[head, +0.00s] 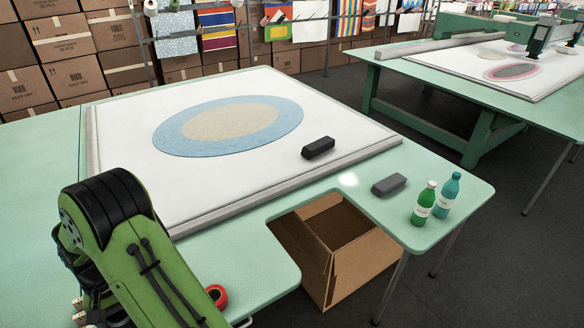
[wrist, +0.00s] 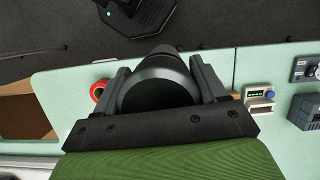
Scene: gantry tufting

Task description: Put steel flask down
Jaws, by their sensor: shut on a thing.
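The steel flask (wrist: 160,82) shows in the wrist view as a dark grey, round-shouldered body. My gripper (wrist: 162,76) has one finger on each side of it and is shut on it. The flask is seen over the pale green table (wrist: 62,85) near its edge, with dark floor beyond. Its base is hidden, so I cannot tell whether it touches the tabletop. In the head view my green arm hides the gripper and the flask.
A red tape roll (head: 217,296) lies close by, also in the wrist view (wrist: 98,91). A small meter (wrist: 260,101) and dark devices (wrist: 304,111) are right. Two bottles (head: 424,203) (head: 447,195), dark blocks (head: 318,148) (head: 389,185) and an open carton (head: 333,265) stand farther off.

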